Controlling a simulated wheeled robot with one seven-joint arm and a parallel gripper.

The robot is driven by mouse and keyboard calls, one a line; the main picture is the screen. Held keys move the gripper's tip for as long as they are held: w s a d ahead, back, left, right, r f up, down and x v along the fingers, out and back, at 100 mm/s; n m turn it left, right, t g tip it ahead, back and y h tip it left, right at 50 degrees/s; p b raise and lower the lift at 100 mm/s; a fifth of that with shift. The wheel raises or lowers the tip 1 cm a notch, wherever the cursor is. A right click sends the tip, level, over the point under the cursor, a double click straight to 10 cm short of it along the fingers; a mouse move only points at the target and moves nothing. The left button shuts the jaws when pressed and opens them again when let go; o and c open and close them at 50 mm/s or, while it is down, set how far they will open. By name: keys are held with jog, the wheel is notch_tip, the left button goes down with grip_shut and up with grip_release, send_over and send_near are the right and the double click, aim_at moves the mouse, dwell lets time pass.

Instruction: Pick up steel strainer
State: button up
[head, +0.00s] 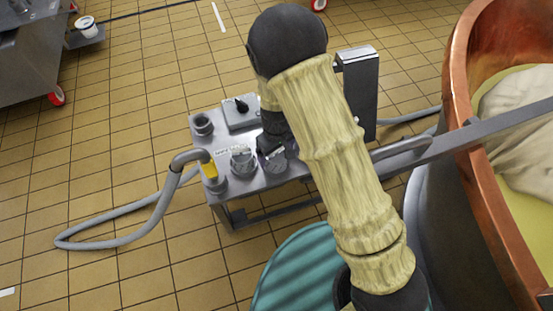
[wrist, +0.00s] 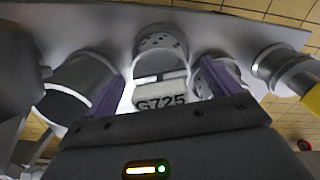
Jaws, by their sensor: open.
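A steel strainer (wrist: 160,42), a grey cylinder with small holes, stands on the metal bench in the wrist view, between the tips of my gripper (wrist: 164,78). My gripper is open, with one purple finger on either side and apart from each other. A second holed cylinder (wrist: 210,72) sits behind my right finger. In the head view my gripper (head: 273,150) reaches down over the bench, and its fingers are mostly hidden. I cannot tell whether the fingers touch the strainer.
The grey bench (head: 262,195) also bears a switch box (head: 238,112) and a hose coupling with a yellow band (head: 209,170). A grey upright box (head: 358,90) stands behind my arm. A copper vat (head: 475,130) is at right, a teal ribbed drum (head: 293,275) in front.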

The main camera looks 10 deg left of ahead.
jog(key=shift+f, duration=0.5)
jog(key=c, duration=1.2)
jog(key=shift+o, duration=0.2)
jog(key=shift+r, duration=0.15)
notch_tip(320, 180, up, 10)
jog(key=p, duration=0.2)
jog(key=shift+p, duration=0.4)
notch_tip(320, 180, up, 10)
jog(key=p, duration=0.9)
jog(key=shift+r+p, duration=0.15)
jog(key=shift+p, duration=0.2)
dwell(0.4)
